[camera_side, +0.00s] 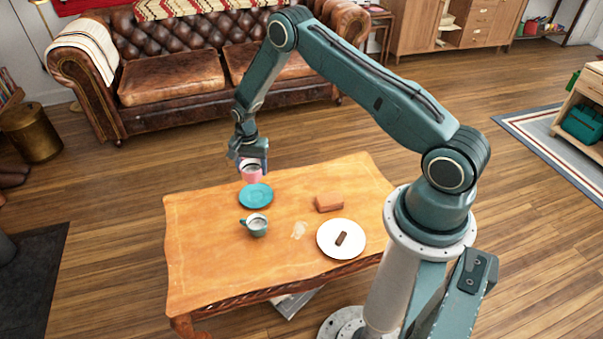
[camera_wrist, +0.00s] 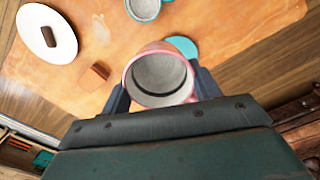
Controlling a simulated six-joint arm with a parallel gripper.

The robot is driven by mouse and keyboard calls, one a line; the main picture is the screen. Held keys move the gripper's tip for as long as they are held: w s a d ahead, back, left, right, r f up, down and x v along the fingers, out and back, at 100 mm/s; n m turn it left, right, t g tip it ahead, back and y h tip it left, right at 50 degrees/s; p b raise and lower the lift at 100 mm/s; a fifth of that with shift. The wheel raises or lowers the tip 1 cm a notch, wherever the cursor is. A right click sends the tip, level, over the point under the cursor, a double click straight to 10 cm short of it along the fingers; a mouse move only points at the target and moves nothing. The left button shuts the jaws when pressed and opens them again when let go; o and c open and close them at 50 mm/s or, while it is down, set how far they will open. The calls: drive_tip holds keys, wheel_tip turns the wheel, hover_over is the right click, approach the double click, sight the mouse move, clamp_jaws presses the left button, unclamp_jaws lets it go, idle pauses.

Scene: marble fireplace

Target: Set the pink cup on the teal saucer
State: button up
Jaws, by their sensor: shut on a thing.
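The pink cup (camera_side: 251,174) is held upright in my gripper (camera_side: 250,163), near the far edge of the table. In the wrist view the cup (camera_wrist: 158,73) sits between the two fingers of my gripper (camera_wrist: 161,91), its open top facing the camera and looking empty. The teal saucer (camera_side: 256,195) lies on the table just in front of the cup in the side view. In the wrist view the saucer (camera_wrist: 184,46) is partly hidden behind the cup. The cup looks raised above the table beside the saucer; its exact height is hard to tell.
A teal cup (camera_side: 256,225) stands on the wooden table (camera_side: 200,255) near the saucer. A brown-orange block (camera_side: 329,202) and a white plate (camera_side: 325,249) with a dark brown bar (camera_side: 341,239) are to the right. A pale stain (camera_side: 299,230) marks the tabletop. The table's left part is clear.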

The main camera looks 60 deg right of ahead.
drive_tip(key=w+d+r+m, duration=0.2)
drive_tip(key=w+d+m, duration=0.1)
drive_tip(key=w+d, duration=0.2)
drive_tip(key=shift+w+d+r, duration=0.15)
drive_tip(key=shift+d, duration=0.8)
hover_over(257, 196)
wheel_tip(257, 196, down, 16)
drive_tip(key=shift+a+f, duration=0.1)
drive_tip(key=shift+f, duration=0.1)
drive_tip(key=shift+f, duration=1.75)
drive_tip(key=shift+f, duration=0.1)
drive_tip(key=o, duration=1.1)
drive_tip(key=shift+c, duration=0.2)
